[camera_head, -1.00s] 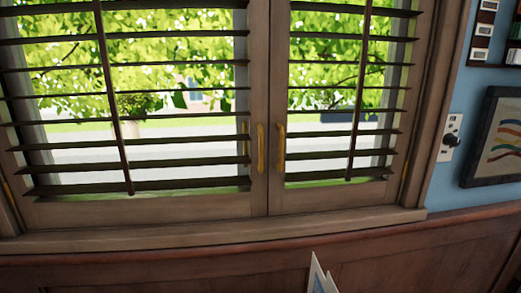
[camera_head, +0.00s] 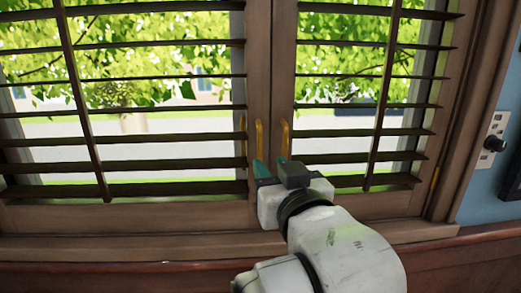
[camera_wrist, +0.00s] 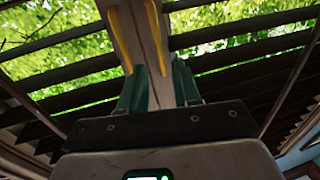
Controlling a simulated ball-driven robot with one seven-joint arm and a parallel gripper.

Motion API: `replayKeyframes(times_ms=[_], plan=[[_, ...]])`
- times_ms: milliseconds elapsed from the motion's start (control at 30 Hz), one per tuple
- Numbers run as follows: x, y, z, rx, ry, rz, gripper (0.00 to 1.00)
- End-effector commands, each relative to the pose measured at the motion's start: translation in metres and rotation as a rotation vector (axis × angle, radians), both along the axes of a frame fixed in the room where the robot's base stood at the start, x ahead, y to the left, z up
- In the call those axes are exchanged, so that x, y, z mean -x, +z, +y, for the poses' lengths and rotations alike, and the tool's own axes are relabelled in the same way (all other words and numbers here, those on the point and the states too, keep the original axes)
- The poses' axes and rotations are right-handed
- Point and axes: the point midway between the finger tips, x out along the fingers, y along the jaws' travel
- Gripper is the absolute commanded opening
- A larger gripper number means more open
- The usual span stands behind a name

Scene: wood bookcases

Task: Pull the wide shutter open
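The wide shutter (camera_head: 150,217) is the left panel of a wooden window pair, with dark slats and a tilt rod. It stands closed against the narrower right shutter (camera_head: 350,205). Its yellow upright handle (camera_head: 259,140) is near the middle seam; the right shutter's handle (camera_head: 285,138) is beside it. My gripper (camera_head: 272,164) is just below the handles. In the wrist view, its green fingers (camera_wrist: 160,85) are apart with nothing held between them. The left handle (camera_wrist: 120,40) ends near the left fingertip; the right handle (camera_wrist: 154,35) ends over the gap. Contact cannot be told.
A wooden sill (camera_head: 130,246) runs below the shutters, with brown wall panelling under it. The window frame (camera_head: 460,120) and a wall switch plate (camera_head: 494,135) are at the right. Greenery shows through the slats.

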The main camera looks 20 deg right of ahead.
Motion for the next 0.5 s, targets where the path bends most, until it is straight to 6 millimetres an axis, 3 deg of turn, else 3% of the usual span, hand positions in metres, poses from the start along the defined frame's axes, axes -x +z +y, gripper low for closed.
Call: replayKeyframes(times_ms=[300,500], plan=[[-0.057,0.000,-0.007,-0.001,-0.001,0.003,0.33],[-0.077,-0.001,-0.009,0.001,-0.001,0.003,0.33]])
